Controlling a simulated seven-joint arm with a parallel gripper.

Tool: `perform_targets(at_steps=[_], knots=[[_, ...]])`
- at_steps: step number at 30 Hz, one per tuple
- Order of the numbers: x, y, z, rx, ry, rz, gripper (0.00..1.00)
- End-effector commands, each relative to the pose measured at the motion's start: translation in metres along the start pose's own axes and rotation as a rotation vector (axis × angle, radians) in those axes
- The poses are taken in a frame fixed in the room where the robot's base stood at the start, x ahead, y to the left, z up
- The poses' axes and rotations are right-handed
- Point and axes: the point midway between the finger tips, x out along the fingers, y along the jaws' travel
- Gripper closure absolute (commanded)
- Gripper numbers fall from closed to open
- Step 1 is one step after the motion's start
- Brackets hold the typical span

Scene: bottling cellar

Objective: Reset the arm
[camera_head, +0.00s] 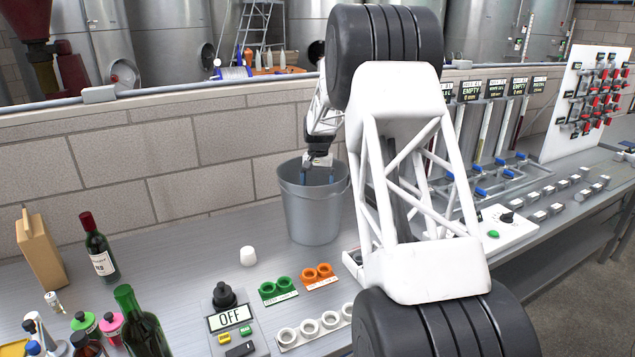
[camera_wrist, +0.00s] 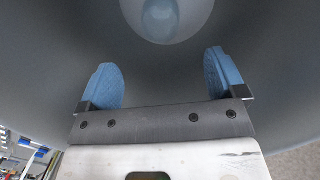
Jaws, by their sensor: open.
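My gripper (camera_head: 318,178) hangs at the mouth of a grey metal bucket (camera_head: 312,215), its blue fingers reaching just inside the rim. In the wrist view my gripper (camera_wrist: 162,78) is open, its two blue fingers wide apart with nothing between them. The grey bucket interior (camera_wrist: 60,50) fills most of that view. A pale round object (camera_wrist: 165,14) lies beyond the fingertips at the top edge; I cannot tell what it is. My arm hides part of the bench to the right of the bucket.
Bottles, including a dark wine bottle (camera_head: 98,250), stand at left. A brick wall (camera_head: 200,150) rises behind.

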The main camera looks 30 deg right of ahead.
Motion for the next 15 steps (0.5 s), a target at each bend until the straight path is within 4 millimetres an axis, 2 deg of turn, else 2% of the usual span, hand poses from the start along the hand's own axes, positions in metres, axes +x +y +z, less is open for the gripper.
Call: perform_targets(at_steps=[10, 15], knots=[[-0.0003, -0.0001, 0.0003, 0.000, 0.000, 0.000, 0.10], [-0.0074, -0.0017, 0.0066, -0.006, 0.007, -0.001, 0.10]])
